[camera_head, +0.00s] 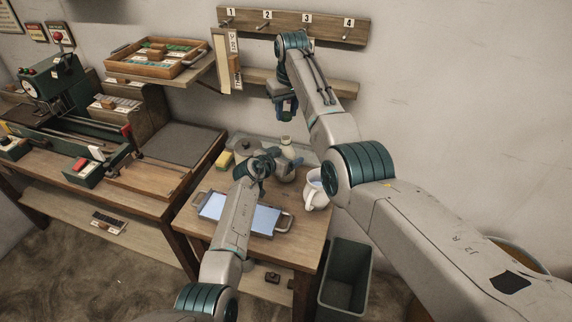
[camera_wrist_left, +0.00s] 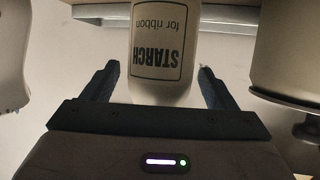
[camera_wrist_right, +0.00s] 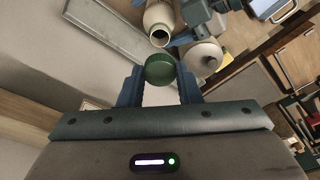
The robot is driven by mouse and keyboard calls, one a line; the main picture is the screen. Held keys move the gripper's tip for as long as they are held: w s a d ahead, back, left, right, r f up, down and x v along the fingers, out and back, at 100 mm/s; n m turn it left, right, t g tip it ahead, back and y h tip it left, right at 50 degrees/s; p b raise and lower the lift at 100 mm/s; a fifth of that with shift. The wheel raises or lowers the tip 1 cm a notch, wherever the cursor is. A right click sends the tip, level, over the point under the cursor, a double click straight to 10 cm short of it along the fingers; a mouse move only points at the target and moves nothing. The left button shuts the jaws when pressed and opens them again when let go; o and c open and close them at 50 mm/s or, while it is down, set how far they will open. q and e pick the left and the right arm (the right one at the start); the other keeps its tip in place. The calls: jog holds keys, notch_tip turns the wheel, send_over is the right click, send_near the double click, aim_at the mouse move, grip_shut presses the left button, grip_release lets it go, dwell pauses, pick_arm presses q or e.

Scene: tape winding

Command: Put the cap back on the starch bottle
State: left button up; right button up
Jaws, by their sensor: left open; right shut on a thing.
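The white starch bottle (camera_head: 288,146) stands upright near the back of the small table. Its label reads "STARCH for ribbon" in the left wrist view (camera_wrist_left: 160,55). Its open mouth shows in the right wrist view (camera_wrist_right: 160,36). My left gripper (camera_wrist_left: 158,70) is open, with one finger on each side of the bottle; I see gaps between fingers and bottle. My right gripper (camera_wrist_right: 161,68) is shut on the green cap (camera_wrist_right: 160,72). It hangs above the table, higher than the bottle, in the head view (camera_head: 286,112). The cap is apart from the bottle mouth.
A tray (camera_head: 281,222) of pale blue liquid lies on the table in front. A white pitcher (camera_head: 316,190) stands right of the bottle, a lidded pot (camera_head: 244,148) and yellow sponge (camera_head: 224,159) left. A numbered peg rack (camera_head: 340,30) is on the wall above; a bin (camera_head: 343,285) stands right.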

pick_arm(q)
jog(key=shift+w+d+f, duration=0.1)
jog(key=shift+w+d, duration=0.15)
jog(key=shift+w, duration=0.1)
pick_arm(e)
jog(key=shift+s, duration=0.1)
pick_arm(q)
jog(key=c, duration=1.5)
pick_arm(e)
jog(key=shift+f, duration=2.45)
jog(key=shift+f, duration=0.15)
jog(key=shift+f, duration=0.75)
jog(key=shift+f, duration=0.5)
